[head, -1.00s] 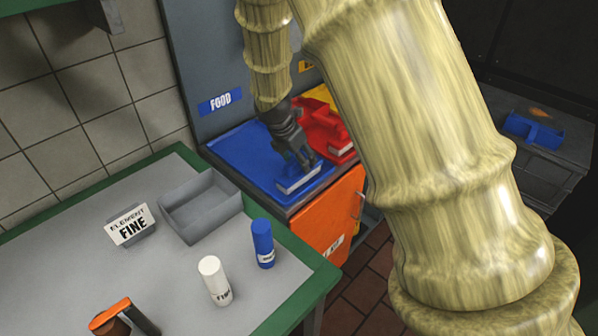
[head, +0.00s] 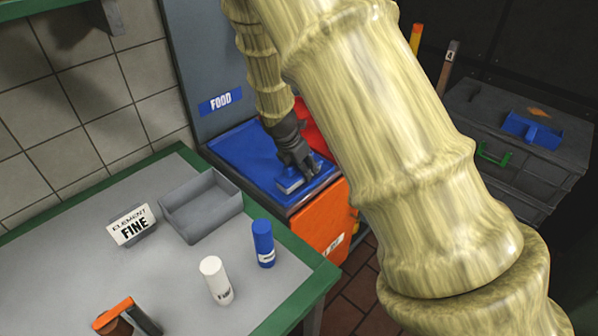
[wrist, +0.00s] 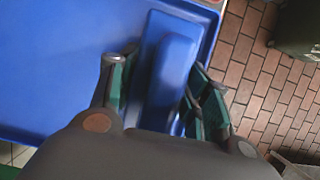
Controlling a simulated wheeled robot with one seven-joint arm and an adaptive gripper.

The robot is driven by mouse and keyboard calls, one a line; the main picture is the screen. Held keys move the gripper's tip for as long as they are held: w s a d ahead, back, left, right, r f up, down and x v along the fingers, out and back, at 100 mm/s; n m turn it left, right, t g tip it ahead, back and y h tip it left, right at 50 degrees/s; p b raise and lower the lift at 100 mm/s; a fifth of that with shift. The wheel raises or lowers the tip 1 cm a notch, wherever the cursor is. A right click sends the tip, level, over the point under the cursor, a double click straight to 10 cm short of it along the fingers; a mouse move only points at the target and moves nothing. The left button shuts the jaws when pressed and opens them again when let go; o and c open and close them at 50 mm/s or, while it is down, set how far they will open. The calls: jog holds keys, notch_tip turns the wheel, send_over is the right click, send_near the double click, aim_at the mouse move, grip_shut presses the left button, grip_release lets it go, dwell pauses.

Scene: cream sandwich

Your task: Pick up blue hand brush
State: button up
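The blue hand brush (head: 290,186) lies on the blue tray top (head: 236,158) near its front edge, with a pale strip along its side. In the wrist view the blue brush (wrist: 172,62) runs lengthwise between the fingers of my gripper (wrist: 160,70). One finger is on each side of it, and a gap shows at the left finger. In the head view my gripper (head: 301,170) points down over the brush and hides part of it. The fingers look spread around the brush, not closed on it.
A red item (head: 312,130) stands just behind my gripper. The orange bin front (head: 320,222) is below the blue top. The green-edged table (head: 100,275) holds a grey tray (head: 200,205), a blue bottle (head: 263,243) and a white bottle (head: 215,280). Another blue item (head: 533,130) sits on a dark chest.

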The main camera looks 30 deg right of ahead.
jog(key=shift+c, duration=1.2)
jog(key=shift+r+b, duration=0.5)
jog(key=shift+r, duration=4.5)
jog(key=o, duration=0.5)
jog(key=c, duration=0.3)
